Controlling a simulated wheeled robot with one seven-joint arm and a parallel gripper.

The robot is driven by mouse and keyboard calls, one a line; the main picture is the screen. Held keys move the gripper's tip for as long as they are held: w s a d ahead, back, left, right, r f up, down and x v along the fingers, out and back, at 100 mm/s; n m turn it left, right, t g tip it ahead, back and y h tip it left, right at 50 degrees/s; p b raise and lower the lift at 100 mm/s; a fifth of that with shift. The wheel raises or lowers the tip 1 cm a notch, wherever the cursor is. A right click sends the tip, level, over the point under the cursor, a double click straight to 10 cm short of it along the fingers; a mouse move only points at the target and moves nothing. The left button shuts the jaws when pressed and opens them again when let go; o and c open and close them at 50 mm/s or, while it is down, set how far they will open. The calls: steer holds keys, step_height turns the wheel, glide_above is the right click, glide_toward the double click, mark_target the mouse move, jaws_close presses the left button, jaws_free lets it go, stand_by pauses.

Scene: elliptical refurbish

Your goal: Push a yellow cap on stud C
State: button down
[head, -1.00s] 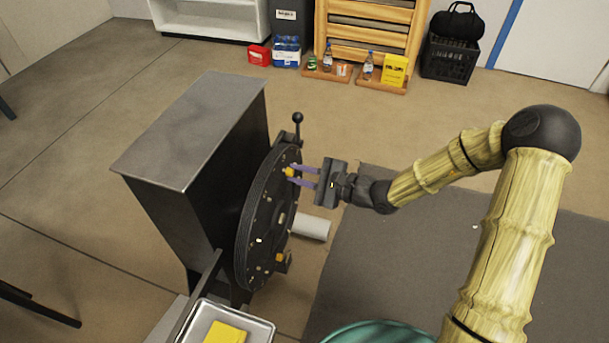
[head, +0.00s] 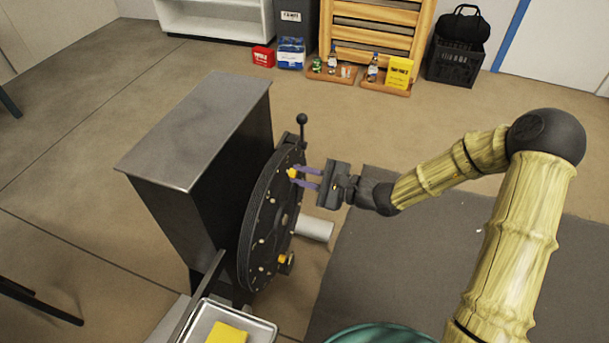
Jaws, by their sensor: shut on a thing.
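My gripper (head: 301,178) is shut on a small yellow cap (head: 292,173) at the upper part of the round dark plate (head: 262,228). The cap is at or very close to the plate's face; I cannot tell whether it sits on a stud. Several small pale studs are spread around the plate. Another yellow cap (head: 282,259) is low on the plate's right side. No letter marking stud C is readable.
A metal tray (head: 262,330) holding a yellow block (head: 227,333) is at the front. A grey cylinder (head: 314,228) sticks out beside the plate.

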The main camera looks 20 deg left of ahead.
steer(key=shift+a, duration=0.45)
stand_by(0.6)
steer(key=c, duration=1.3)
jaws_free()
steer(key=shift+o, duration=0.2)
steer(key=p+v, duration=0.5)
steer(key=v, duration=1.2)
steer(key=shift+d, duration=0.2)
